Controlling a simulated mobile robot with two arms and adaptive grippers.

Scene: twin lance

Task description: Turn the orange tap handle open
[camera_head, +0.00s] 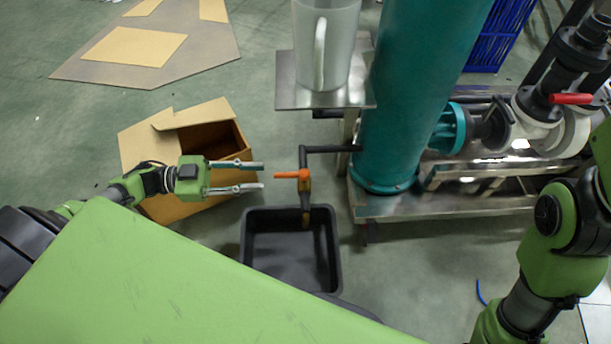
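The handle points left, across the tap. My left gripper (263,175) is open, its two fingers spread and pointing right. Its fingertips are just left of the handle's end in the picture; I cannot tell whether they touch it or how the depths compare. Nothing shows between the fingers except possibly the handle's tip near them. My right arm shows at the right edge, but its gripper is out of view.
A black bin (262,275) stands below the tap. An open cardboard box (165,205) lies behind my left gripper. A clear jug (335,50) stands on a metal shelf (290,95) above. The teal column (415,80) and a red-handled valve (570,99) are to the right.

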